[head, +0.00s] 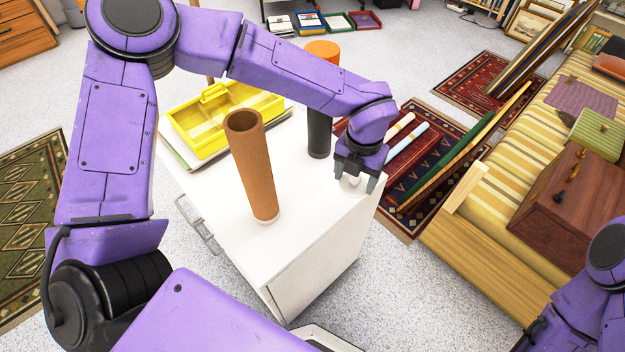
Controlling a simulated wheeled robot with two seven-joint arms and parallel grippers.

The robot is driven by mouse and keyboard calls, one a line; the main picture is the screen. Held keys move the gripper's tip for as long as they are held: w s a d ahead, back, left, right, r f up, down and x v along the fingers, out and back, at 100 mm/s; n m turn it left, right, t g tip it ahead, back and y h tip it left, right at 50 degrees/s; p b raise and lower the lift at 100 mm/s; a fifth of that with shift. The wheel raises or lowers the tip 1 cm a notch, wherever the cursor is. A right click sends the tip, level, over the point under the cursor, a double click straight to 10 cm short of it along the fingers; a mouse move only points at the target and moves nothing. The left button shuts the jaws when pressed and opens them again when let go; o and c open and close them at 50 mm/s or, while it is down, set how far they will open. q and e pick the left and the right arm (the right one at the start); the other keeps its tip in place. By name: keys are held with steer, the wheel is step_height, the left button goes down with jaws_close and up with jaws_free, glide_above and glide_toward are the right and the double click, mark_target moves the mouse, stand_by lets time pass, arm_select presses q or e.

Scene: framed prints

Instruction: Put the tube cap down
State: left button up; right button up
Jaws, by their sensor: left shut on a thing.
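The white tube cap (350,185) is between the fingers of my left gripper (355,180), at the right corner of the white cabinet top (305,205). The gripper points down and is shut on the cap, low over the surface. I cannot tell whether the cap touches the top. An open brown cardboard tube (252,165) stands on the cabinet, left of the gripper, with a white rim at its base. My right arm shows at the lower right, but its gripper is not in view.
A yellow tray (205,141) lies at the cabinet's back left. A black tube (320,135) with an orange top stands behind the gripper. The white top between brown tube and gripper is clear. A striped bench (535,125) with a wooden box (568,208) stands right.

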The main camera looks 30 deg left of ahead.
mark_target(364, 191)
arm_select(q)
steer(key=d+f+n+b, duration=0.1)
steer(key=n, duration=0.2)
steer(key=f+n+b, duration=0.1)
steer(key=f+n, duration=0.1)
steer(key=n, duration=0.2)
steer(key=d+f+n+b, duration=0.1)
steer(key=n, duration=0.2)
steer(key=shift+s+d+f+n, duration=0.2)
steer(key=shift+s+d+n, duration=0.15)
steer(key=shift+s+n, duration=0.05)
steer(key=w+a+n+p, duration=0.1)
steer(key=w+a, duration=0.1)
steer(key=a, duration=0.3)
steer(key=w+a+n+p, duration=0.1)
steer(key=a, duration=0.5)
steer(key=w+a+n+p, duration=0.1)
steer(key=w+a, duration=0.1)
steer(key=a, duration=0.3)
steer(key=shift+w+a+f+n, duration=0.15)
steer(key=shift+w+f+n, duration=0.1)
steer(key=shift+w+n, duration=0.15)
step_height(364, 191, down, 3)
steer(key=shift+s+f, duration=0.1)
steer(key=shift+f, duration=0.3)
arm_select(e)
steer(key=shift+f, duration=0.25)
steer(key=shift+f, duration=0.1)
